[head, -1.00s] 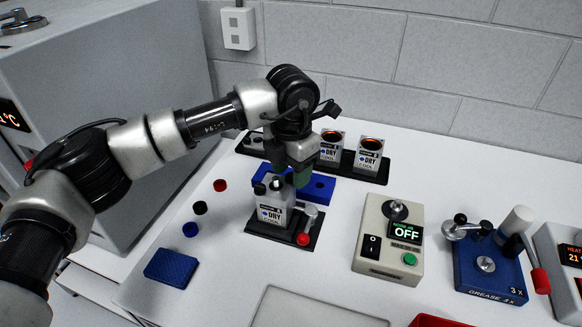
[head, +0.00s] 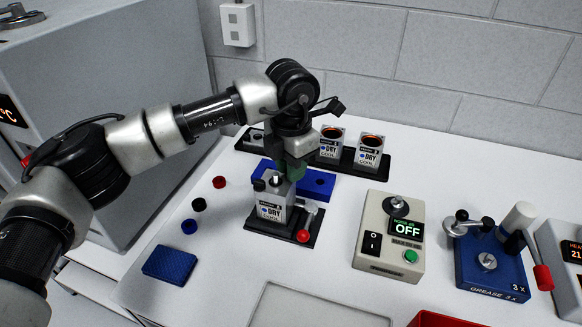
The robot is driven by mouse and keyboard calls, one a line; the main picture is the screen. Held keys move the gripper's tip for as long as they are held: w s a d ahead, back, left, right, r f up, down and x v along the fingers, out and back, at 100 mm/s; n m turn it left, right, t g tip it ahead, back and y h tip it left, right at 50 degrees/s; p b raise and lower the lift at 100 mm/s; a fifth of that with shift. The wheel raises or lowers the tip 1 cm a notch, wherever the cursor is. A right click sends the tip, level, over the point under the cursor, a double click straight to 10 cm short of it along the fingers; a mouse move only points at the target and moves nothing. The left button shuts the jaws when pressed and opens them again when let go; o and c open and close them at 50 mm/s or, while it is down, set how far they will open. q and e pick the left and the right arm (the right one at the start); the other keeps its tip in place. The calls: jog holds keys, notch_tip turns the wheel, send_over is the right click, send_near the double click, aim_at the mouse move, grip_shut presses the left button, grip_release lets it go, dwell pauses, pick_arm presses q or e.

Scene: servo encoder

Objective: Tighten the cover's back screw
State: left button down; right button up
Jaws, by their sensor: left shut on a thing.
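The servo unit (head: 271,211) is a pale box labelled "DRY COOL". It stands upright in a black fixture (head: 262,228) with a red-knobbed lever (head: 304,235) at its right. A dark cap and a small pin show on its top. My left gripper (head: 291,164) comes down from above at the back of the unit. The tip of this piece and the back screw are hidden behind the unit and gripper. My right gripper is not in view.
A blue holder (head: 318,184) lies just behind the unit. A black rack (head: 350,165) with two more labelled units stands at the back. A control box (head: 390,240) reading "OFF" and a blue grease station (head: 490,268) stand right. Red, black and blue caps and a blue block (head: 170,264) lie left.

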pick_arm(q)
jog(key=m+b, duration=0.1)
jog(key=m, duration=0.2)
jog(key=shift+f+b, duration=0.1)
jog(key=shift+b, duration=0.3)
jog(key=shift+m+b, duration=0.65)
jog(key=shift+m, duration=1.05)
jog(key=c, duration=1)
grip_release()
jog(key=shift+o, duration=0.2)
jog(key=shift+r, duration=0.2)
notch_tip(320, 180, up, 11)
jog(key=shift+f, duration=0.15)
